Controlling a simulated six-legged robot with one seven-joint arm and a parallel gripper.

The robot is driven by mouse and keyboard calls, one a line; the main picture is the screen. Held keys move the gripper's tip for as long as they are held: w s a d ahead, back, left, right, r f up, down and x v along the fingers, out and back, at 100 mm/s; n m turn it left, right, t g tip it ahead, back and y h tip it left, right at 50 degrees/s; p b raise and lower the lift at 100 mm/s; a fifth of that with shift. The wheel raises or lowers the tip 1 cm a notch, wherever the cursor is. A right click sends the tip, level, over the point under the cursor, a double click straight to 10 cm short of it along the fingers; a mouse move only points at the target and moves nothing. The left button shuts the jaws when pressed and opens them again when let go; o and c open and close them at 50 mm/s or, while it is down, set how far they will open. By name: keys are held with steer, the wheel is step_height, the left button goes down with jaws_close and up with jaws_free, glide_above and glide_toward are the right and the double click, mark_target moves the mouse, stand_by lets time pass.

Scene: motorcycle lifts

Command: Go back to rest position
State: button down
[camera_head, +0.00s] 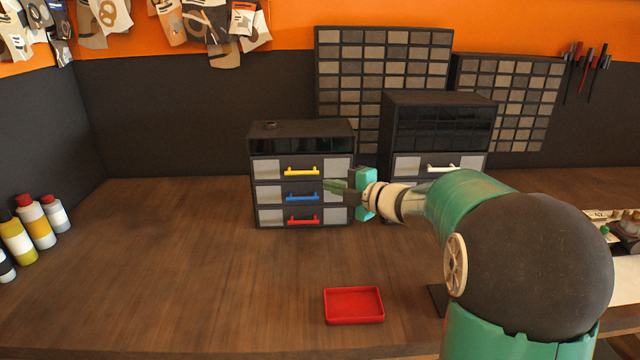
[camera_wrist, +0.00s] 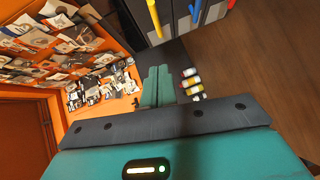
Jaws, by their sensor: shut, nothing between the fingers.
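My gripper (camera_head: 336,186) is shut and empty. In the head view it points left, in front of the right part of the small drawer cabinet (camera_head: 262,180), level with the middle drawer. The cabinet has a yellow handle (camera_head: 301,171), a blue handle (camera_head: 302,196) and a red handle (camera_head: 303,220), top to bottom. The drawers look closed. In the wrist view the fingers (camera_wrist: 157,86) lie together, and the yellow handle (camera_wrist: 155,18) and blue handle (camera_wrist: 196,10) show at the top. I cannot tell whether the fingers touch the cabinet.
A red tray (camera_head: 354,305) lies near the front of the wooden bench (camera_head: 180,270). A second cabinet (camera_head: 438,100) with a white handle stands behind my arm. Bottles (camera_head: 38,222) stand at the left. The left middle of the bench is clear.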

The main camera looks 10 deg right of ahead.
steer(key=s+d+r+m+h, duration=0.2)
steer(key=s+r+m+h, duration=0.1)
steer(key=s+m+h, duration=0.4)
steer(key=s+d+r+m+h, duration=0.2)
steer(key=s+m+h, duration=0.25)
steer(key=m, duration=0.35)
steer(key=s+a+f+m+g, duration=0.2)
steer(key=s+a+f, duration=0.1)
steer(key=s, duration=0.4)
steer(key=s+a+f+m+g+y, duration=0.1)
steer(key=s+a+f+m+g, duration=0.2)
steer(key=s, duration=0.5)
steer(key=s+a+f+m+g+y, duration=0.1)
steer(key=s+a+f+m+g, duration=0.2)
steer(key=s+f, duration=0.2)
steer(key=s, duration=0.3)
steer(key=shift+s+a, duration=0.15)
steer(key=shift+a, duration=0.25)
